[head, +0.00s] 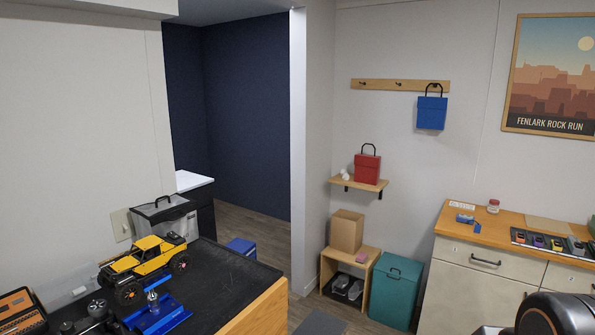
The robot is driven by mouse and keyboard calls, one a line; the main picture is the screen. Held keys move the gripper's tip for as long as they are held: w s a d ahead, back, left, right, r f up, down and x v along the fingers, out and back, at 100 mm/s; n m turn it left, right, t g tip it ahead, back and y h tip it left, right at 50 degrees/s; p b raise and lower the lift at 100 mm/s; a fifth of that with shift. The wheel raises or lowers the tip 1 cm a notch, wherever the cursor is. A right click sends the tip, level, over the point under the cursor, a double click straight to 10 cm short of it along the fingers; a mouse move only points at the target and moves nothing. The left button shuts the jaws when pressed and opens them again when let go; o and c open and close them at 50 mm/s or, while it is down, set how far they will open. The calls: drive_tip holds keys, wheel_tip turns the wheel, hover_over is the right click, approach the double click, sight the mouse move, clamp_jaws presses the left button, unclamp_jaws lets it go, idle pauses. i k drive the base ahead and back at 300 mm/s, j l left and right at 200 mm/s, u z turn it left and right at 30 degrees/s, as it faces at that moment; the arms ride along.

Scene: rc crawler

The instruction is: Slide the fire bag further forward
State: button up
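A red bag (367,168) with a black loop handle stands upright on a small wooden wall shelf (343,181). A blue bag (431,113) of similar shape hangs by its black handle from the right end of a wooden hook rail (372,85). No label can be read on either bag, so I cannot tell for certain which is the fire bag. My gripper is not in view; only a dark rounded part of my arm shows at the lower right.
A small white item (345,174) sits left of the red bag. Below stand a wooden bench (369,264) with a cardboard box (346,231) and a teal bin (395,291). A drawer cabinet (465,285) is at right. A black-topped bench (222,276) with a yellow crawler (147,260) is at left.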

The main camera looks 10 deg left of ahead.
sight(182, 221)
drive_tip(key=i+l+z, duration=0.25)
drive_tip(key=i, duration=0.25)
drive_tip(key=i+j+z, duration=0.1)
drive_tip(key=i+z, duration=0.15)
drive_tip(key=i, duration=0.25)
drive_tip(key=i+u, duration=0.3)
drive_tip(key=i, duration=0.2)
drive_tip(key=i+l+u, duration=0.25)
drive_tip(key=i, duration=0.25)
drive_tip(key=i+j+u, duration=0.1)
drive_tip(key=i+u, duration=2)
drive_tip(key=u, duration=0.2)
drive_tip(key=i+u, duration=0.3)
drive_tip(key=u, duration=0.2)
drive_tip(key=i+l+u, duration=0.15)
drive_tip(key=i+u, duration=0.2)
drive_tip(key=i+l+u, duration=0.2)
drive_tip(key=u, duration=0.15)
drive_tip(key=k+l, duration=0.15)
drive_tip(key=l, duration=0.15)
drive_tip(key=k+l+z, duration=0.1)
drive_tip(key=l, duration=0.2)
